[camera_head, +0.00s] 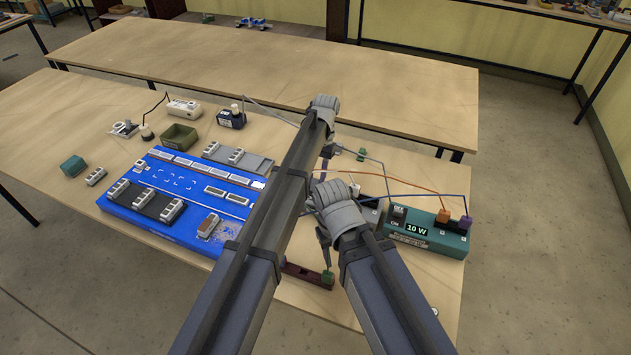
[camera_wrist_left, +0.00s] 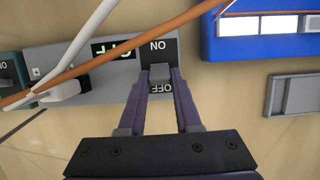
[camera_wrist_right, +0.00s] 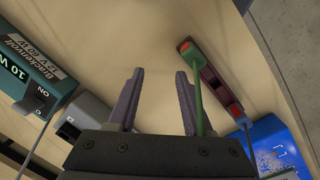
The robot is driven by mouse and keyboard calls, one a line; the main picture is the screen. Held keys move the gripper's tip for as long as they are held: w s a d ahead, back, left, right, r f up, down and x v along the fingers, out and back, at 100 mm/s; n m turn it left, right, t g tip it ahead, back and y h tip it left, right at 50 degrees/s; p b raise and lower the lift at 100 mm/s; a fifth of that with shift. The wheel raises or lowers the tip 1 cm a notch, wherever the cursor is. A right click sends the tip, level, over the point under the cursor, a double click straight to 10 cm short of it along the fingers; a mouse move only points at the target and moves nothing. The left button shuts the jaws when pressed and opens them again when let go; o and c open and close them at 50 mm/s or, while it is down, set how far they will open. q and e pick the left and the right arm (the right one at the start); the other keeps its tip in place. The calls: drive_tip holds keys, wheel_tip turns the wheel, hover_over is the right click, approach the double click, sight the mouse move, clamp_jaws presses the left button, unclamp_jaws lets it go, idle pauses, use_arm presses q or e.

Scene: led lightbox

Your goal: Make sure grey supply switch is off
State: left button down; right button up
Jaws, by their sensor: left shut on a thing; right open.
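The grey supply (camera_wrist_left: 125,72) appears upside down in the left wrist view, with ON and OFF labels around its switch (camera_wrist_left: 160,73). Its lit green display (camera_wrist_left: 112,48) may read OFF, but cables partly cross it. My left gripper (camera_wrist_left: 161,76) is shut on the switch lever; which way the lever is tilted I cannot tell. In the head view my right gripper hides most of the grey supply (camera_head: 372,213). My right gripper (camera_wrist_right: 155,85) is open and empty above bare table, beside the grey supply.
A teal supply (camera_head: 430,236) showing 10 W stands right of the grey one. A blue board (camera_head: 180,228) lies to the left. A dark red strip (camera_wrist_right: 208,78) with a green cable lies near my right fingers. Orange and white cables (camera_wrist_left: 95,62) cross near my left gripper.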

use_arm(q)
drive_tip(key=shift+d+g, duration=0.1)
drive_tip(key=shift+g, duration=0.2)
use_arm(e)
drive_tip(key=shift+f, duration=0.35)
use_arm(q)
drive_tip(key=c, duration=0.6)
unclamp_jaws()
drive_tip(key=shift+w, duration=0.1)
use_arm(e)
drive_tip(key=shift+r, duration=0.15)
use_arm(q)
drive_tip(key=p+v, duration=0.6)
drive_tip(key=v, duration=0.1)
drive_tip(key=shift+w+r+p, duration=0.15)
drive_tip(key=shift+r+p, duration=0.15)
drive_tip(key=shift+p, duration=0.1)
use_arm(e)
wheel_tip(320, 180, up, 7)
use_arm(q)
drive_tip(key=shift+d, duration=0.1)
